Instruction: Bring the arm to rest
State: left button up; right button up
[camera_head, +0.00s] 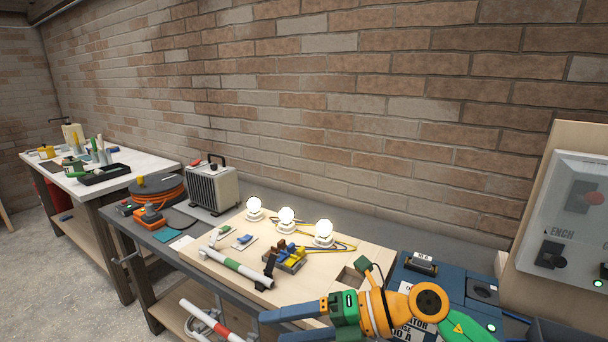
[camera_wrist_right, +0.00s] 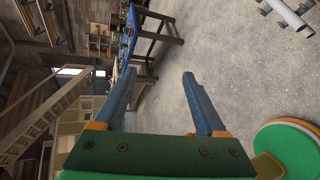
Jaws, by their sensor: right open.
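My right arm comes in at the lower right of the head view, in orange and green. Its gripper (camera_head: 272,328) has two blue fingers pointing left, spread apart with nothing between them. It is over the front edge of the workbench, near the wooden board (camera_head: 218,262). In the right wrist view the fingers (camera_wrist_right: 156,75) are wide apart, with bare floor and distant furniture beyond them. My left gripper does not show.
A heater (camera_head: 212,189) and cable reel (camera_head: 158,190) stand farther left. A wall panel (camera_head: 568,225) is at right.

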jog(key=w+r+m+t+y, duration=0.35)
jog(key=r+m+t, duration=0.45)
jog(key=m+t, duration=0.4)
jog(key=w+d+f+m+t+h, duration=0.2)
jog(key=d+f+m+t+h, duration=0.3)
jog(key=d+m+h, duration=0.55)
jog(key=s+d+f+m+g+h, duration=0.3)
jog(key=d+f+m+h, duration=0.3)
jog(key=f+m, duration=0.45)
jog(key=s+d+f+m+g, duration=0.1)
jog(key=s+f+g, duration=0.6)
jog(key=s, duration=0.4)
jog(key=s+d+f+m+g, duration=0.15)
jog(key=s+f+g, duration=0.35)
jog(key=s+f, duration=0.5)
notch_tip(320, 180, down, 15)
jog(key=s+g, duration=0.1)
jog(key=s, duration=0.1)
jog(key=s+d+f+n+g+h, duration=0.1)
jog(key=s+d+f, duration=0.1)
jog(key=s+f, duration=0.9)
jog(key=shift+s+d+f, duration=0.15)
jog(key=shift+s+f, duration=0.05)
jog(key=shift+s, duration=0.6)
